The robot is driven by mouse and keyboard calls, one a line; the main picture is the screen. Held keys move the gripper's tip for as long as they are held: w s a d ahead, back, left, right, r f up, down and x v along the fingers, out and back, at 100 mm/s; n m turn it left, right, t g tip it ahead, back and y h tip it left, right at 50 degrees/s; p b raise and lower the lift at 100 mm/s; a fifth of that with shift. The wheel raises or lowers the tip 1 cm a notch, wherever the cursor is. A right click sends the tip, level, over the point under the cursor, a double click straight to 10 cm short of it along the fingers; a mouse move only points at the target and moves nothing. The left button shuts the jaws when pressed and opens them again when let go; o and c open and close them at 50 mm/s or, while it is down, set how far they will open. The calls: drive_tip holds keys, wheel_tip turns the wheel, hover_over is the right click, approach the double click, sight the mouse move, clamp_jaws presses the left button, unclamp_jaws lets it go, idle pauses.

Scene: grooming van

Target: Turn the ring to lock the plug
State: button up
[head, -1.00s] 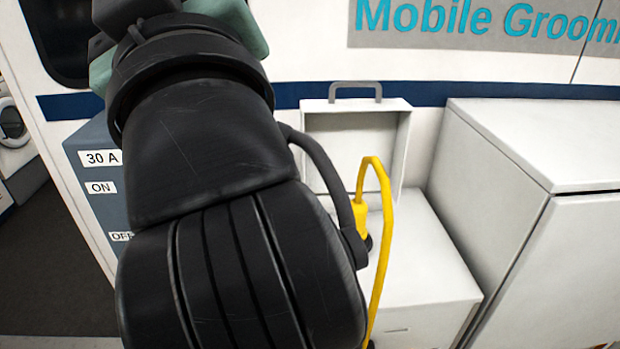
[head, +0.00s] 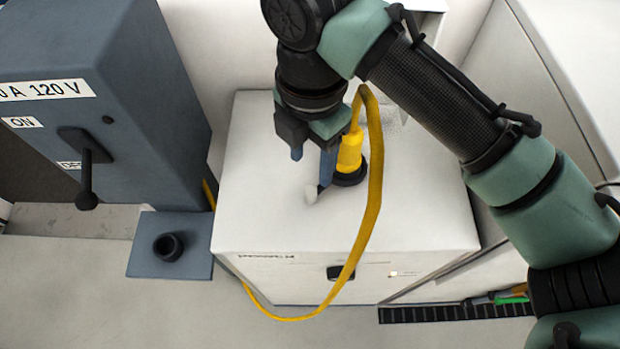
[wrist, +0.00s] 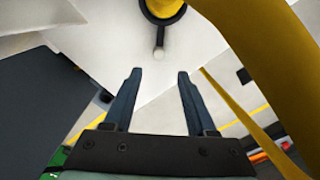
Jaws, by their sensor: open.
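The yellow plug (head: 350,152) stands upright in the top of a white cabinet (head: 255,215), its yellow cord looping up and over. A black ring (head: 352,179) circles the plug's base. A short lever with a pale round knob (head: 311,194) sticks out from the ring toward the front left. My gripper (head: 311,168) is open and empty, pointing down at the plug's left, near the knob. In the wrist view the knob (wrist: 158,53) lies ahead of my fingertips (wrist: 157,76), in line with the gap between them. The plug (wrist: 163,8) is cut off at the top there.
A blue-grey switch box (head: 150,110) with a black handle (head: 87,185) stands at the left. Below it is a plate with a black socket (head: 168,247). The yellow cord (head: 360,250) hangs in a loop over the cabinet's front. A white unit (head: 575,60) stands at the right.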

sight(311, 190)
wheel_tip(311, 190, down, 9)
drive_tip(key=shift+w+p, duration=0.15)
drive_tip(key=shift+p, duration=0.3)
clamp_jaws()
idle(1.2)
